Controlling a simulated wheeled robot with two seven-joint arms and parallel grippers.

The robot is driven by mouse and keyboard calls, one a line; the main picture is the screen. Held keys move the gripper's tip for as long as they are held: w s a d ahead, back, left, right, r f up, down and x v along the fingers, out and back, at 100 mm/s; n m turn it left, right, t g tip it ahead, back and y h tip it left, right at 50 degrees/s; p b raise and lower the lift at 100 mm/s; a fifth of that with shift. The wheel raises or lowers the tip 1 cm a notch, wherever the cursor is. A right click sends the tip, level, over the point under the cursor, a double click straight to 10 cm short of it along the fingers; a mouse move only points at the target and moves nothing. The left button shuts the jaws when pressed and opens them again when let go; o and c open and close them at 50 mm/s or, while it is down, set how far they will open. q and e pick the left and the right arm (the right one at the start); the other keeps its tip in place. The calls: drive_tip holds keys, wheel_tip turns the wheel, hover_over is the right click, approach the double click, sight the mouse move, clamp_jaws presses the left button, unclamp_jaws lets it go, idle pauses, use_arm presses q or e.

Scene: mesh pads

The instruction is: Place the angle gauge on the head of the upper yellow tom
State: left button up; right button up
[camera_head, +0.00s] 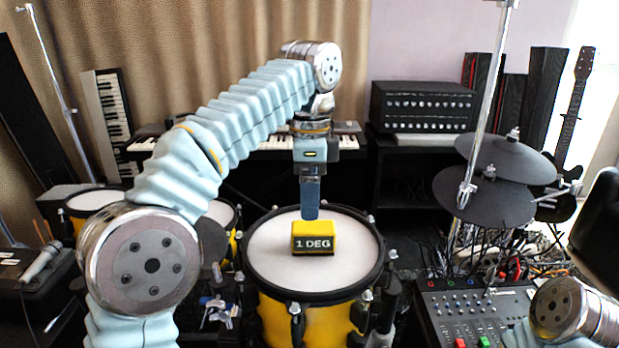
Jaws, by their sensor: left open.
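The angle gauge (313,238) is a small yellow block with a black face reading "1 DEG". It sits upright on the white mesh head of the large yellow tom (272,262), near the middle. My left gripper (310,214) points straight down at the top back edge of the gauge. It is open, with its fingers seen edge-on as one blue-grey shape, and the gauge is not visibly between them. Whether the fingertips touch the gauge cannot be told. Part of my right arm shows at the lower right; its gripper is out of view.
Smaller yellow drums (92,200) stand at the left, partly behind my left arm. Black cymbal pads (484,194) on a stand and a mixer (475,312) are at the right. A keyboard (270,143) runs behind. Metal lugs ring the tom's rim.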

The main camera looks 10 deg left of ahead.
use_arm(q)
drive_tip(key=shift+r, duration=1.2)
